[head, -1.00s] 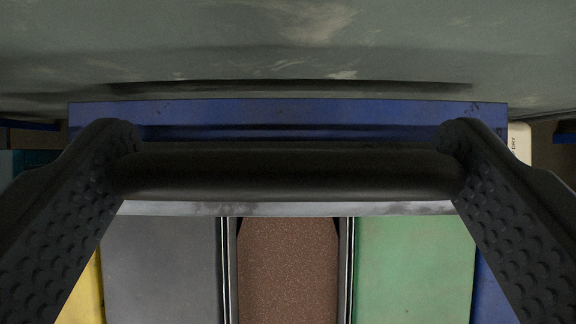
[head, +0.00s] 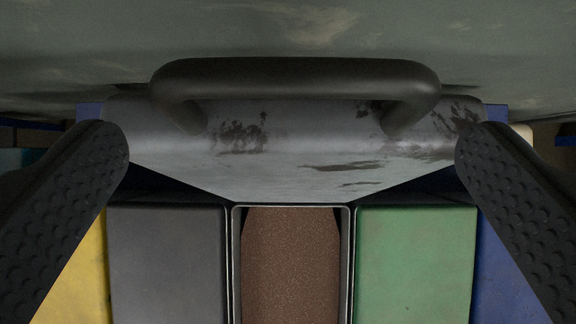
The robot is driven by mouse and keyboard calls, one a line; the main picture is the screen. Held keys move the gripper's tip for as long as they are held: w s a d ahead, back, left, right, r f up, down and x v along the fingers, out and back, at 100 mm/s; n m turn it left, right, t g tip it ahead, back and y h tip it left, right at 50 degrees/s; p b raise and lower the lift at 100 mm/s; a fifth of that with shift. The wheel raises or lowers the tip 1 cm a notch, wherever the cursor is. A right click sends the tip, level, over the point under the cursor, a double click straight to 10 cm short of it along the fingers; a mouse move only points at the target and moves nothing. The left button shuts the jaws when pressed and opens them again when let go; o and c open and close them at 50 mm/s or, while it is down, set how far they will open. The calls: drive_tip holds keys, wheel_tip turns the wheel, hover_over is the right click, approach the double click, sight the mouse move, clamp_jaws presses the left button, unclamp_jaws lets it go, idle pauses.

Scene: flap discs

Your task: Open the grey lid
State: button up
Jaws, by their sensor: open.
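The grey lid (head: 300,160) is in the upper middle of the head view, its worn, dark-stained face towards me. It appears tilted; I cannot tell the exact angle. Its black bar handle (head: 295,76) runs across the top, bending down to the lid at both ends. My gripper (head: 291,145) is open, with one black studded finger at each side of the lid. The handle is above the fingertips in the picture, and nothing shows gripped. Whether a finger touches the lid's side edges is unclear.
Below the lid, a narrow metal-walled slot holds a brown grainy piece (head: 290,265). A grey block (head: 166,265) and a yellow one (head: 88,265) lie left, a green block (head: 415,265) and blue surface (head: 500,270) right. A mottled grey-green surface (head: 290,25) fills the top.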

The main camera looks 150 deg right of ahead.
drive_tip(key=b+v, duration=0.3)
drive_tip(key=v, duration=0.9)
drive_tip(key=shift+s+r, duration=0.2)
drive_tip(key=shift+r, duration=0.05)
drive_tip(key=shift+d, duration=0.1)
